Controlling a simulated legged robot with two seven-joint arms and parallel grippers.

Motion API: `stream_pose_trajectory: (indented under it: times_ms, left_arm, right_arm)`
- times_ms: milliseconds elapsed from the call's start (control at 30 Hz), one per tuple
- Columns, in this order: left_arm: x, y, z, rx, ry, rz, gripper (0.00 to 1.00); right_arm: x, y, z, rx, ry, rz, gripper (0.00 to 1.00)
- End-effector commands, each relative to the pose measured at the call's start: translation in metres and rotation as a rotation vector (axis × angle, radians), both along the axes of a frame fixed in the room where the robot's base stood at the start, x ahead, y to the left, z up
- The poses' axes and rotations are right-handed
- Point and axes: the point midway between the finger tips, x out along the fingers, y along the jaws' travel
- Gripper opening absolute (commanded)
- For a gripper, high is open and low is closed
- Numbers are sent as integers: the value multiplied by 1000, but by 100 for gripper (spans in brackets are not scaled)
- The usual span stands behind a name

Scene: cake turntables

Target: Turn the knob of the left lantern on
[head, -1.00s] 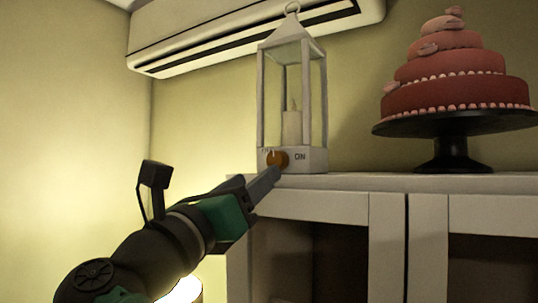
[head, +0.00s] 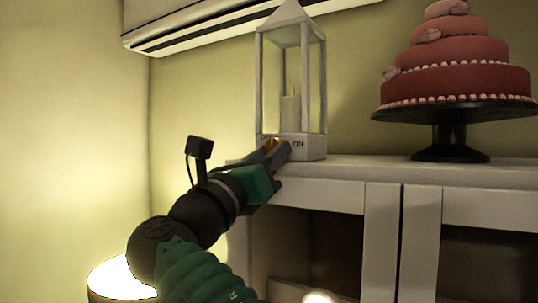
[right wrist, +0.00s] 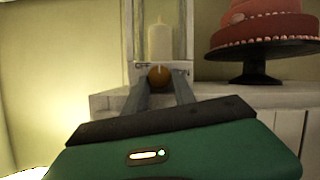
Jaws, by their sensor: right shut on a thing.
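The white lantern (head: 312,146) stands on the cabinet top with a candle (head: 290,108) inside and an "ON" mark on its base. Its orange-brown knob (head: 271,143) is on the front of the base, partly hidden by my fingers in the head view. My right gripper (head: 277,149) is shut on the knob. In the right wrist view the round knob (right wrist: 158,76) sits between the two fingertips (right wrist: 160,84). My left gripper is not in view.
A tiered red cake (head: 455,83) on a black turntable (head: 449,140) stands right of the lantern on the white cabinet (head: 385,172). An air conditioner (head: 215,22) hangs above on the wall. A glowing lamp (head: 118,280) is at lower left.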

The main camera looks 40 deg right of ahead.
Motion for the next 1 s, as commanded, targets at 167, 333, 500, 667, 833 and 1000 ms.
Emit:
stream_pose_trajectory:
  times_ms: [167,333,500,667,833,1000]
  left_arm:
    - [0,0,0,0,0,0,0]
    - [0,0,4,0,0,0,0]
    - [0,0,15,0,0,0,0]
    - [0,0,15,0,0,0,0]
    - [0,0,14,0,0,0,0]
    - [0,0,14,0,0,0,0]
  right_arm:
    - [2,1,0,4,-10,2,0]
    - [6,3,1,82,-196,2,0]
    - [7,3,4,170,-409,1,0]
    - [6,3,1,191,-461,3,0]
    - [6,3,1,189,-460,2,0]
    - [6,3,1,189,-460,1,51]
